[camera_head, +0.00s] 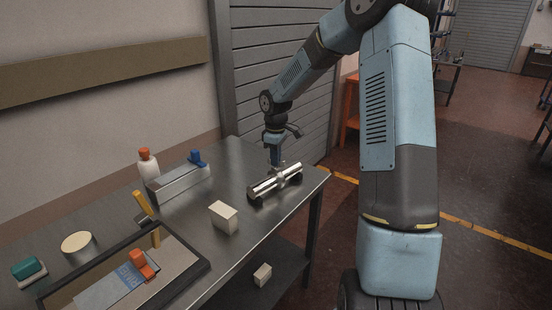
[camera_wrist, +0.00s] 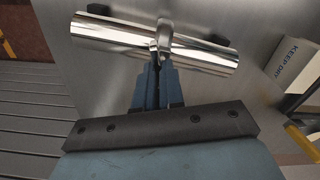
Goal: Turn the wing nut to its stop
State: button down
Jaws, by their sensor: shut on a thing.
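A shiny metal cylinder (camera_head: 262,188) lies on black supports near the right end of the steel bench. It crosses the top of the wrist view (camera_wrist: 110,33) at a slight tilt. A bright metal band with a raised part, which I take for the wing nut (camera_wrist: 164,36), sits around its middle. My gripper (camera_head: 277,165) points down at the cylinder from above. In the wrist view its blue fingers (camera_wrist: 160,64) are close together on the wing nut, shut on it. The fingers hide part of the nut, so its angle and stop cannot be made out.
A cream block (camera_head: 223,217) stands left of the cylinder; a box marked KEEP DRY (camera_wrist: 295,65) shows in the wrist view. A grey holder (camera_head: 180,187) and white bottle (camera_head: 148,168) stand behind. A dark-rimmed tray (camera_head: 196,271) fills the front left. The bench's right edge is near.

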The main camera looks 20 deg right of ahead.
jog(key=shift+m, duration=1.5)
jog(key=c, duration=1.2)
grip_release()
jog(key=shift+c, duration=0.2)
jog(key=shift+r, duration=0.1)
notch_tip(320, 180, up, 14)
jog(key=shift+f, duration=0.25)
